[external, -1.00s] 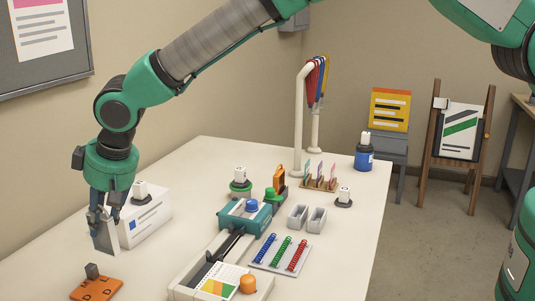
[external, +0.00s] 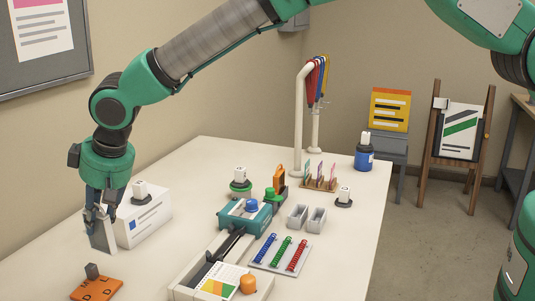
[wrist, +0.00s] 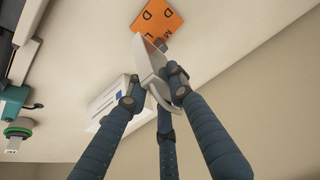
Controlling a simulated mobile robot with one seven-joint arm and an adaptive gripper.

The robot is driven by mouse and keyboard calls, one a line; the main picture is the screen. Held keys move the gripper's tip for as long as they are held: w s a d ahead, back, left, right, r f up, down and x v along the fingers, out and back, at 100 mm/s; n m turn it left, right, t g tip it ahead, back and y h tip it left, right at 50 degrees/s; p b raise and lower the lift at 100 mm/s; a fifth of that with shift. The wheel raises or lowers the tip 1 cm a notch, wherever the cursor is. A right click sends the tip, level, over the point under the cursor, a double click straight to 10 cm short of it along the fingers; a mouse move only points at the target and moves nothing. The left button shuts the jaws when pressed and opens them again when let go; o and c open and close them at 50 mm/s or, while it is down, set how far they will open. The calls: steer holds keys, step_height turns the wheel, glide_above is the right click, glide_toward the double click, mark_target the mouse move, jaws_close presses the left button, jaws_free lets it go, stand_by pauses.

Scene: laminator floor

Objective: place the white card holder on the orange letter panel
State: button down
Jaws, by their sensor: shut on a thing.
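My gripper (external: 103,212) is shut on the white card holder (external: 103,238), a thin pale upright piece below the fingers. In the wrist view the card holder (wrist: 148,66) shows between the dark blue fingers of my gripper (wrist: 155,92). The orange letter panel (external: 104,287) lies flat on the table at the lower left, with black letters and a small dark block on it. It also shows in the wrist view (wrist: 166,14), just past the card holder. The holder is apart from the panel in the external view; whether it touches the table I cannot tell.
A white box (external: 148,221) with a blue mark stands close to the right of my gripper. The teal laminator (external: 232,222) and a tray of coloured coils (external: 270,262) are further right. Bare table lies between the box and the panel.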

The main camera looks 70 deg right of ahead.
steer(key=shift+w+a+f+b, duration=0.3)
steer(key=shift+w+a+b, duration=0.5)
steer(key=shift+b, duration=1.15)
steer(key=shift+w+a+r+b, duration=0.35)
steer(key=shift+w+a+b, duration=0.15)
steer(key=shift+b, duration=0.7)
glide_above(100, 288)
step_height(100, 288, down, 6)
steer(key=shift+b, duration=0.35)
steer(key=shift+f, duration=0.2)
steer(key=shift+f, duration=1.75)
steer(key=shift+f+b, duration=0.15)
steer(key=shift+b, duration=0.2)
